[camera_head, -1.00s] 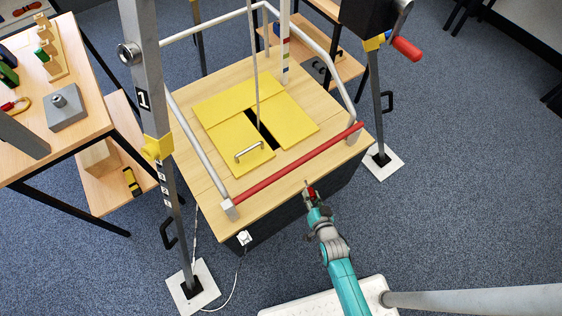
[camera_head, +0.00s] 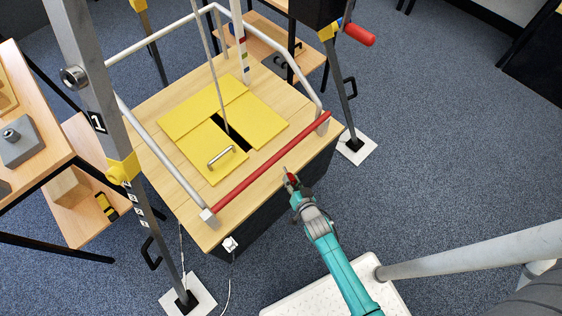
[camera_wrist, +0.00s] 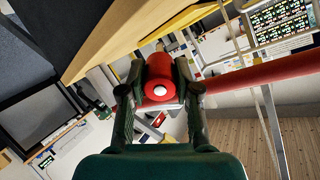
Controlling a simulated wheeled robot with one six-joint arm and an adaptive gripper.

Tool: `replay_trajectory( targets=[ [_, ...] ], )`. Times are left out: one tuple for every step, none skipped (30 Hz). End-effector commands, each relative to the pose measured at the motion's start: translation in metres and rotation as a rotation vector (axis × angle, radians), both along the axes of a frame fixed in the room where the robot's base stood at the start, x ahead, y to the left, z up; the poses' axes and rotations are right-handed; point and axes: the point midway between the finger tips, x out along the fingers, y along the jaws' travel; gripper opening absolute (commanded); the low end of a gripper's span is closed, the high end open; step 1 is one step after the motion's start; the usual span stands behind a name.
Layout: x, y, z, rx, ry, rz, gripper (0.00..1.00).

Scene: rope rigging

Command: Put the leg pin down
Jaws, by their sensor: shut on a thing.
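The leg pin shows in the wrist view as a red cylinder (camera_wrist: 158,68) with a pale dot on its near end. My gripper (camera_wrist: 158,92) is shut on it, with one dark finger on each side. In the head view my gripper (camera_head: 292,183) is near the front edge of the wooden platform (camera_head: 262,190), on the near side of the red bar. A small bit of red (camera_head: 291,177) shows at its tip. The pin's far end is mostly hidden.
A red bar (camera_head: 275,165) runs along the platform's front, and yellow hatch panels (camera_head: 204,106) lie behind it. Grey legs (camera_head: 85,75) with white foot plates (camera_head: 357,148) stand at both sides. A table (camera_head: 45,165) is at left. Open blue carpet lies at right.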

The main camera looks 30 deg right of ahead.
Motion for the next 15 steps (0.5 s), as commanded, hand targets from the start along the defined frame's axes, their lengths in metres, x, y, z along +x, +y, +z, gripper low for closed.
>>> replay_trajectory(
  targets=[
    [0.009,-0.001,0.001,0.000,-0.002,0.000,0.00],
    [0.014,-0.001,0.001,0.000,-0.002,0.000,0.00],
    [0.021,-0.001,0.001,0.000,-0.002,0.000,0.00],
    [0.026,-0.002,0.001,-0.001,-0.002,0.000,0.00],
    [0.031,-0.002,0.001,-0.001,-0.003,0.000,0.00],
    [0.039,-0.003,0.001,0.000,-0.003,-0.001,0.00],
    [0.045,-0.003,0.001,0.000,-0.004,0.000,0.00],
    [0.051,-0.004,0.002,-0.001,-0.004,0.000,0.00],
    [0.059,-0.005,0.001,-0.001,-0.003,0.000,0.00],
    [0.066,-0.005,0.002,0.000,-0.004,0.000,0.00],
    [0.072,-0.006,0.002,0.000,-0.003,-0.001,0.00],
    [0.080,-0.006,0.002,0.000,-0.002,0.000,0.00],
    [0.085,-0.007,0.001,0.000,-0.002,0.000,0.00],
    [0.089,-0.007,0.001,-0.001,-0.001,0.001,0.00],
    [0.094,-0.007,0.001,-0.001,-0.001,0.000,0.00]
  ],
)
